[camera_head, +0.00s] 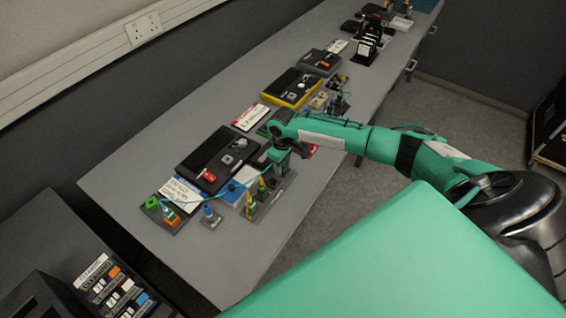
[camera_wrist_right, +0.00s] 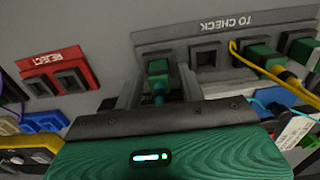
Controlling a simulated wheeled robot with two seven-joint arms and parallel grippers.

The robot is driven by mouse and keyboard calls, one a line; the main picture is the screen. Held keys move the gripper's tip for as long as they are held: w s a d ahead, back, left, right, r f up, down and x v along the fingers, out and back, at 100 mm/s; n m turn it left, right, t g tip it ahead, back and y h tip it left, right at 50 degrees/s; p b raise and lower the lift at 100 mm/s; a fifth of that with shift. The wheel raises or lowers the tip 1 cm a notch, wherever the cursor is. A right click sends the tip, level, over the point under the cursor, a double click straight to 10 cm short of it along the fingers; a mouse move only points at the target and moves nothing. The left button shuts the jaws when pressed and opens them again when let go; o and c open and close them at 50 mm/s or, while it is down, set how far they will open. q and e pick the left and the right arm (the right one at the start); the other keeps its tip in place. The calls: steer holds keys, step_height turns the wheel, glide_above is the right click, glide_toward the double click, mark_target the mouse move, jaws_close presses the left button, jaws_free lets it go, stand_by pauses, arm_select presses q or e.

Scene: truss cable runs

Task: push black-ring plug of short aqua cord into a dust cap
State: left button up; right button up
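In the right wrist view a green plug (camera_wrist_right: 158,70) sits in a socket of the grey TO CHECK panel (camera_wrist_right: 190,36), with an aqua cord tail (camera_wrist_right: 159,98) behind it. My right gripper (camera_wrist_right: 162,84) is around this plug; its fingers stand on either side, seemingly apart from it. No black ring can be made out. In the head view my right gripper (camera_head: 276,167) is low over the table's front strip. A thin aqua cord (camera_head: 215,192) runs left from near it to a dark base (camera_head: 176,225) with green and orange pieces. I cannot identify a dust cap. My left gripper is out of view.
A red REJECT holder (camera_wrist_right: 57,75) and another green plug with a yellow cord (camera_wrist_right: 262,56) flank the gripped area. On the table (camera_head: 225,270), a small blue-topped stand (camera_head: 209,212) and a black tray (camera_head: 213,158) are close by. The near table corner is clear.

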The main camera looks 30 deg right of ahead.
jaws_close()
stand_by(0.3)
steer(key=shift+r+p, duration=2.3)
steer(key=shift+p, duration=0.2)
